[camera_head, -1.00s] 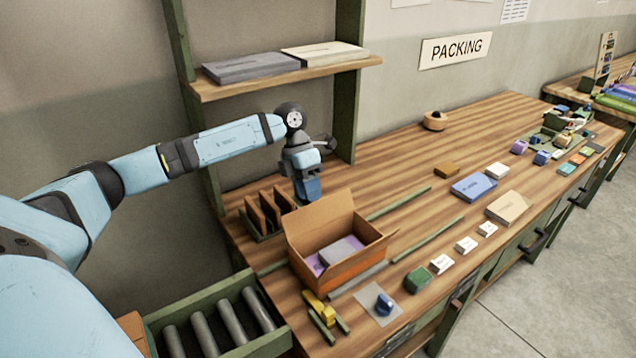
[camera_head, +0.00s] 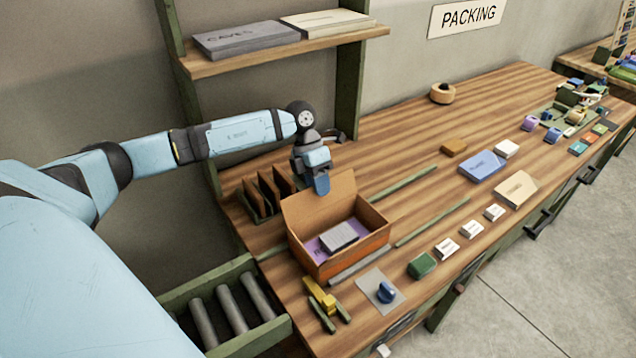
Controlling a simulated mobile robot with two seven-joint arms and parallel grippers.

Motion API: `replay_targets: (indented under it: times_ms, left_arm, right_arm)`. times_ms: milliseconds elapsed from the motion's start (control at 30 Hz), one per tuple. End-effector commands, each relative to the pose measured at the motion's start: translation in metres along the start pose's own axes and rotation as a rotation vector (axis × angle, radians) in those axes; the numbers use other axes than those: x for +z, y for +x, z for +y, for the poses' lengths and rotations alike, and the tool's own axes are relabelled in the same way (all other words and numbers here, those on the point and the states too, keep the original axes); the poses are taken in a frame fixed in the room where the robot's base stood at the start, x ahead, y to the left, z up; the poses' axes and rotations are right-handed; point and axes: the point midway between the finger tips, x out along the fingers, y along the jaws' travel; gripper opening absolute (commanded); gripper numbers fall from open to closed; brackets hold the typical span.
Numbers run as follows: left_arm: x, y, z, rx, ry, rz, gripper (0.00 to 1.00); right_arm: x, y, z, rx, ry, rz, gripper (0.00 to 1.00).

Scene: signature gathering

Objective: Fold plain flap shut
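An open cardboard box (camera_head: 352,258) stands on the wooden table with an orange front side. A plain brown flap (camera_head: 308,207) stands up at its left back side. Inside the box lie a grey block (camera_head: 339,237) and something purple (camera_head: 315,247). My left gripper (camera_head: 321,186) points down just behind and above the upright flap's top edge. Its fingers look close together, but I cannot tell whether they are open or shut, or whether they touch the flap. My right gripper is not in view.
Brown dividers in a rack (camera_head: 262,194) stand left of the box. Green rails (camera_head: 405,185) lie beside it. A yellow item (camera_head: 327,302) and a blue knob on a grey plate (camera_head: 386,292) sit in front. A shelf (camera_head: 290,52) hangs behind my arm.

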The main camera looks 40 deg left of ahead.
Motion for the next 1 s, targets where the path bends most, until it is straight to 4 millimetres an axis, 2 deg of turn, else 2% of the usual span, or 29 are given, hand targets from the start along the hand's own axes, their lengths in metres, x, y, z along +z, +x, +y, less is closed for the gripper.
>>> replay_targets:
  times_ms: [267,300,400,433,767,1000]
  left_arm:
    - [-0.0001,0.0026,0.0002,0.000,0.000,0.000,0.30]
    - [-0.0001,0.0025,0.0002,0.000,0.000,0.000,0.25]
    - [-0.0001,0.0024,0.0002,0.000,0.000,0.000,0.02]
    - [-0.0001,0.0024,0.0002,0.000,0.000,0.000,0.00]
    - [-0.0001,0.0022,-0.0013,0.022,0.000,0.000,0.00]
    - [0.0005,0.0023,-0.0086,0.135,0.003,-0.002,0.00]
  right_arm:
    - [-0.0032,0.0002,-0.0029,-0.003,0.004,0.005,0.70]
    - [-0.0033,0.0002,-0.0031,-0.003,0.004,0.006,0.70]
    - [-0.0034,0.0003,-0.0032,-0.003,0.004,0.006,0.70]
    - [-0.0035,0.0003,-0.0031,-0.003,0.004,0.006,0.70]
    - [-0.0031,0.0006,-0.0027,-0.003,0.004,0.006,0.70]
    - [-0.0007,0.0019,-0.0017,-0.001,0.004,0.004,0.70]
